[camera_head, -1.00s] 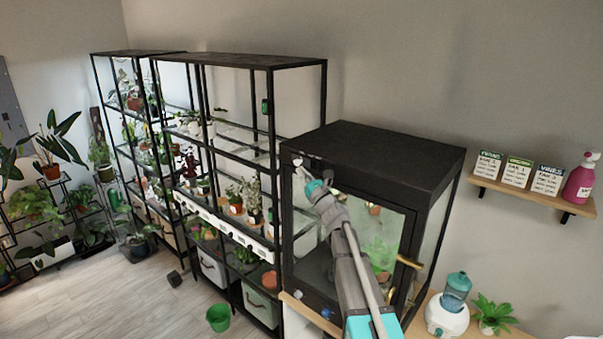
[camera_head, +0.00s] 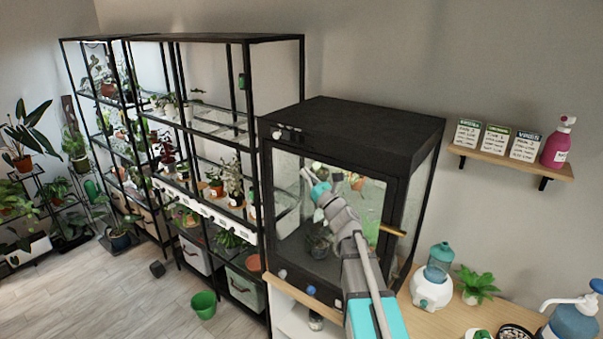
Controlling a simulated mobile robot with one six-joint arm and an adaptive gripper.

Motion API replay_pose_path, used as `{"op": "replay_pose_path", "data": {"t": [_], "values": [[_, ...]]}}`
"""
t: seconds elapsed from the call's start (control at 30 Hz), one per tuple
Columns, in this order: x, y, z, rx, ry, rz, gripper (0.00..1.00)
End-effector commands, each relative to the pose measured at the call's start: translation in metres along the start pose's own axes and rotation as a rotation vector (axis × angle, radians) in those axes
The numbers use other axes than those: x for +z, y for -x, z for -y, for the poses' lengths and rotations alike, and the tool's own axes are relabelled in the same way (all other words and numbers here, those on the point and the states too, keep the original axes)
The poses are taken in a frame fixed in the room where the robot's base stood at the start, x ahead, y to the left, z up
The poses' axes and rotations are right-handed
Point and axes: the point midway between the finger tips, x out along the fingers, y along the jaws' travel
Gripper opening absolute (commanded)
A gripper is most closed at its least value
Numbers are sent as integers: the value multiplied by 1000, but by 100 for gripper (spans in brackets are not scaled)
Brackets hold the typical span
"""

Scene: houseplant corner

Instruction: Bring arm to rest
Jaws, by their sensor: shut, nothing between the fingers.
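My grey arm with teal caps rises from the bottom of the head view and leans up and left across the front of a black glass-fronted cabinet (camera_head: 275,210). A teal-capped joint of the arm overlaps the cabinet's glass. A brass-coloured handle (camera_head: 393,230) shows on the cabinet front, right of the arm. Plants show through the glass.
Black plant shelving (camera_head: 216,38) stands left of the cabinet. A green bucket (camera_head: 203,305) and a dark block (camera_head: 157,269) are on the floor. A wooden counter (camera_head: 440,322) at right holds a dispenser (camera_head: 433,280), a plant (camera_head: 475,284) and a blue pump bottle (camera_head: 574,322). Open floor lies left.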

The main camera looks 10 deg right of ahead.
Motion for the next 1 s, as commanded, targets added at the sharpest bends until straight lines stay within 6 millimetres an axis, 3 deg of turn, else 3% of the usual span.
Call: {"op": "replay_pose_path", "data": {"t": [0.37,0.53,0.77,1.0], "values": [[0,0,-1,1,0,0,0],[-6,2,-11,34,47,-20,0],[-30,11,-50,174,245,-96,0],[-72,35,-106,421,543,-203,0]]}}
